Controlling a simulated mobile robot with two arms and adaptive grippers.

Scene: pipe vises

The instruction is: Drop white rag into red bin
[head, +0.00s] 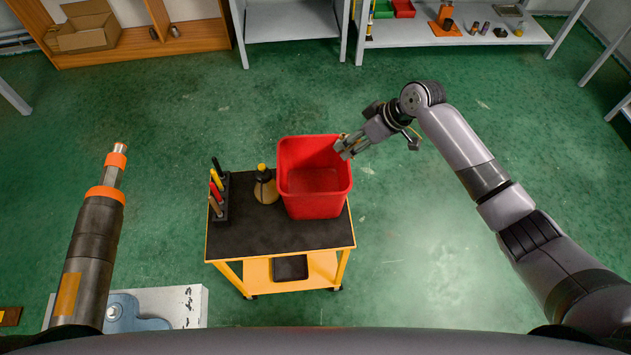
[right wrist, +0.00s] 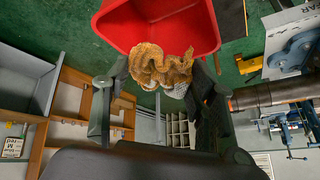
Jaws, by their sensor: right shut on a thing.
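The red bin (head: 315,195) stands open on top of a cart in the middle of the head view. My right gripper (head: 343,149) is at the bin's upper right rim. In the right wrist view, my right gripper (right wrist: 158,95) is shut on a crumpled rag (right wrist: 160,65) that looks tan-brown, with a whitish patch below it. The rag overlaps the near rim of the bin (right wrist: 205,25) in that view; I cannot tell whether it touches. The rag is not clear in the head view. My left gripper is not in view.
The cart (head: 230,238) also carries a spray bottle (head: 265,188) and a tool rack (head: 219,200). A dark cylinder with orange bands (head: 90,240) rises at left, near a blue vise (head: 125,315). Shelves line the back. Green floor right of the cart is clear.

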